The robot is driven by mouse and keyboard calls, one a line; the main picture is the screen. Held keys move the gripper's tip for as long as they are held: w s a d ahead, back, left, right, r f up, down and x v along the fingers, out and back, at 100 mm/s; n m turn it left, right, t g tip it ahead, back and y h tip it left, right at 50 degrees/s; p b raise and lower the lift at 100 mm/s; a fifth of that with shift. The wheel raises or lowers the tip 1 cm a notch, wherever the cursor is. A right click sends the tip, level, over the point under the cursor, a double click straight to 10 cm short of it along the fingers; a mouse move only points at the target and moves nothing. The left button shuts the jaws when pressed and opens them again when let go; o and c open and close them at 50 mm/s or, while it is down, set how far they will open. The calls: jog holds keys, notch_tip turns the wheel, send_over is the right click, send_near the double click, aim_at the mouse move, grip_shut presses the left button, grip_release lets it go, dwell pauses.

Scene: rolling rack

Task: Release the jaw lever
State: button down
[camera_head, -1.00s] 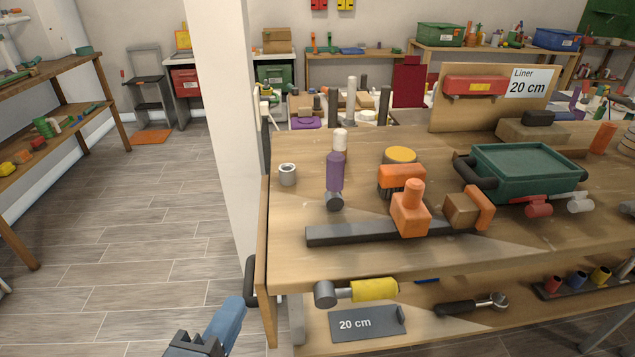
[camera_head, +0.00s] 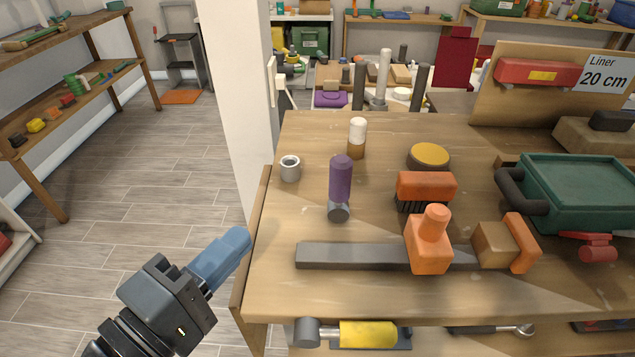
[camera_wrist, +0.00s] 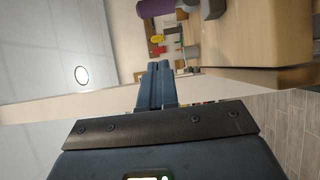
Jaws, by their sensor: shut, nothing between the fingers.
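A dark grey bar (camera_head: 350,256) lies along the front of the bench top. An orange block with an upright rounded knob (camera_head: 430,240) sits over it. A wooden block (camera_head: 492,245) stands just right of it, against an orange end piece (camera_head: 522,243). Together they look like a bar clamp; I cannot tell which part is the jaw lever. My gripper (camera_head: 240,240) is shut and empty at the bench's left edge, left of the bar and apart from it. In the wrist view its blue fingers (camera_wrist: 160,85) are together with nothing between them.
A white pillar (camera_head: 235,110) rises behind the left edge. The floor (camera_head: 140,170) at left is clear.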

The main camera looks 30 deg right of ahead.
aim_at(339, 190)
jog(key=shift+d, duration=0.1)
jog(key=p+x, duration=0.1)
jog(key=x, duration=0.8)
jog(key=shift+w+d, duration=0.1)
jog(key=shift+d, duration=0.2)
jog(key=d, duration=0.1)
jog(key=s+d+p, duration=0.1)
jog(key=d, duration=0.1)
jog(key=shift+s+d, duration=0.15)
jog(key=shift+d, duration=0.35)
jog(key=shift+d, duration=0.1)
